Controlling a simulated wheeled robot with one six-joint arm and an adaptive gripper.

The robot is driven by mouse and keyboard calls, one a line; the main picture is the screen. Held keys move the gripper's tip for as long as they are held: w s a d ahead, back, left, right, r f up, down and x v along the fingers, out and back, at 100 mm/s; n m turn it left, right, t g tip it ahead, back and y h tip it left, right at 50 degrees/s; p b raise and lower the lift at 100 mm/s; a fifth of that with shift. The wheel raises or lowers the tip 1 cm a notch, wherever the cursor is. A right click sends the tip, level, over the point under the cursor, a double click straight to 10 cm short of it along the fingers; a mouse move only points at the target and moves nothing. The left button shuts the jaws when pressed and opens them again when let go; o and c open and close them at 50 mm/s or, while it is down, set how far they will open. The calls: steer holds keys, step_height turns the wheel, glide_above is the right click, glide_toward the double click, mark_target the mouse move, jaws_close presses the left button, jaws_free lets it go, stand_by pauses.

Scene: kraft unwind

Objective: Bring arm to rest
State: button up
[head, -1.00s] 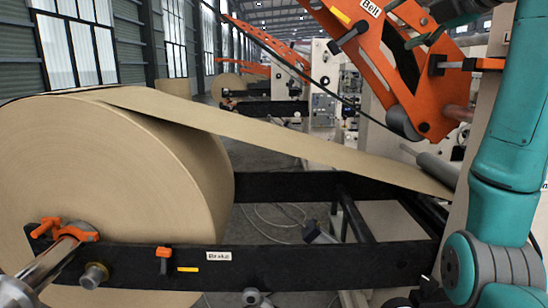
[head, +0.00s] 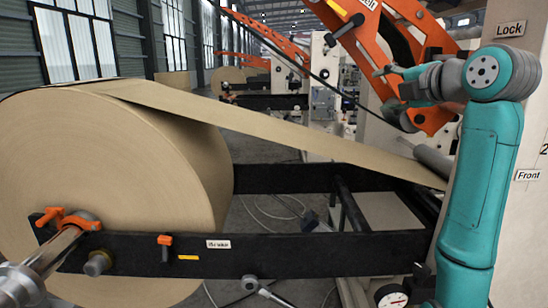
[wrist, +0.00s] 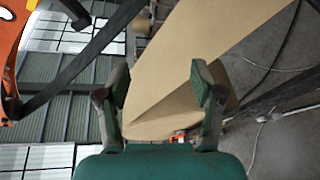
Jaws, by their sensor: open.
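My teal arm (head: 482,170) rises at the right of the head view, bends at a grey-and-teal elbow and points its forearm left. My gripper (head: 383,72) is at the forearm's left end, in front of the orange lifting arm and above the paper web. In the wrist view my gripper (wrist: 160,72) shows two dark green fingers apart with nothing held between them. The tan paper web (wrist: 200,40) and the roll lie beyond the fingers, apart from them as far as I can tell.
The big kraft roll (head: 110,190) fills the left, with its web (head: 290,135) running down to the right. A black frame beam (head: 290,252) crosses the front. The orange arm (head: 375,45) is close behind my gripper. A pale panel (head: 525,120) stands at right; a gauge (head: 392,297) is low.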

step_height(320, 180, down, 27)
steer(key=w+m+h, duration=0.1)
steer(key=m, duration=0.6)
steer(key=s+a+f+m+h, duration=0.15)
steer(key=s+f, duration=0.25)
steer(key=f, duration=0.4)
steer(key=s+f+m, duration=0.3)
steer(key=s+f, duration=0.1)
steer(key=f, duration=0.4)
steer(key=s+a+f+m+h, duration=0.1)
steer(key=s+f+m, duration=0.2)
steer(key=s+f, duration=0.35)
steer(key=s+a+f+m, duration=0.1)
steer(key=s+f+m, duration=0.1)
steer(key=s+f, duration=0.35)
steer(key=s+f+m+h, duration=0.1)
steer(key=s+f+m, duration=0.15)
steer(key=s, duration=0.65)
steer(key=s+a+f+m, duration=0.1)
steer(key=s+f, duration=0.4)
steer(key=s, duration=0.3)
steer(key=s+r+m, duration=0.2)
steer(key=s+r, duration=0.1)
steer(key=s, duration=0.8)
steer(key=s+a+r+m, duration=0.1)
steer(key=s+r+m, duration=0.1)
steer(key=s, duration=1)
steer(key=shift+r, duration=0.45)
